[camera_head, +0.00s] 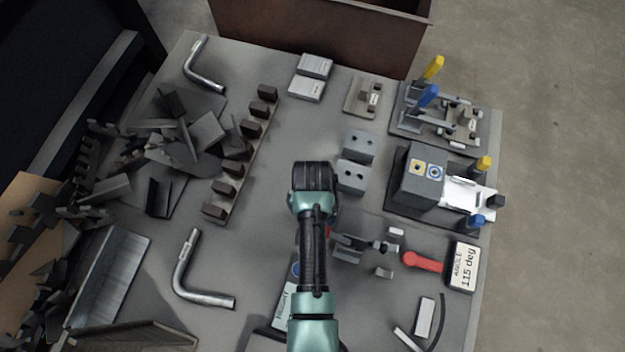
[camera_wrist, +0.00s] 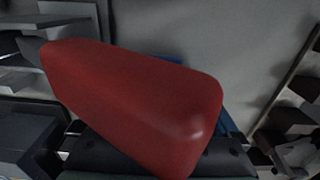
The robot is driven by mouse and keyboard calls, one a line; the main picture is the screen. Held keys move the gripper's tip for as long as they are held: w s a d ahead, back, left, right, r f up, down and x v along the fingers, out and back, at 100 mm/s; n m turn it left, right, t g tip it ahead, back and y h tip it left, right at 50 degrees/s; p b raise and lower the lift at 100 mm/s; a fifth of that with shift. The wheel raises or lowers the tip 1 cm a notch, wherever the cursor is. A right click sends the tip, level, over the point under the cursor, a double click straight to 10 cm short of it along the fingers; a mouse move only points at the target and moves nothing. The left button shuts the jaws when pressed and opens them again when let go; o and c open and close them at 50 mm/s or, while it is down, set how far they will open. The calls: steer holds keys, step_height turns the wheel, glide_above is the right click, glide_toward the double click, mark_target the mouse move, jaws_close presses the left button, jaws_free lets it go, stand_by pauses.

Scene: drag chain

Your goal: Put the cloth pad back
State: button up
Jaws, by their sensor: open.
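I cannot surely pick out the cloth pad in either view. A small pale flat piece (camera_head: 425,318) lies at the lower right of the table, but its material is unclear. My gripper (camera_head: 316,178) is over the middle of the table, just left of the two grey drilled blocks. My own wrist hides the fingertips in the head view. The jaws are open, and I see nothing held between them. A large red rounded handle (camera_wrist: 140,105) fills the middle of the wrist view, close to the camera, with a bit of blue behind it.
Fixtures with yellow and blue levers (camera_head: 430,97) stand at the upper right. Bent tubes (camera_head: 190,285) and piled metal parts (camera_head: 195,130) are left. A brown bin (camera_head: 320,30) is behind.

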step_height(320, 180, up, 12)
steer(key=p, duration=0.5)
steer(key=shift+r, duration=0.15)
steer(key=w+r+n+t, duration=0.1)
steer(key=w+r+t, duration=0.8)
steer(key=w+r, duration=0.85)
step_height(320, 180, up, 18)
steer(key=w+n+t, duration=0.1)
steer(key=w+t, duration=0.2)
steer(key=t, duration=0.2)
steer(key=s+r+t, duration=0.3)
steer(key=r+t, duration=0.3)
steer(key=r, duration=1.1)
steer(key=s+r+t, duration=0.3)
steer(key=s+r, duration=0.3)
steer(key=r, duration=0.3)
steer(key=s+r+n+t, duration=0.1)
steer(key=s+r+t, duration=0.3)
steer(key=s+r, duration=0.3)
step_height(320, 180, up, 2)
steer(key=shift+s+r+n, duration=0.25)
steer(key=shift+s+n, duration=0.05)
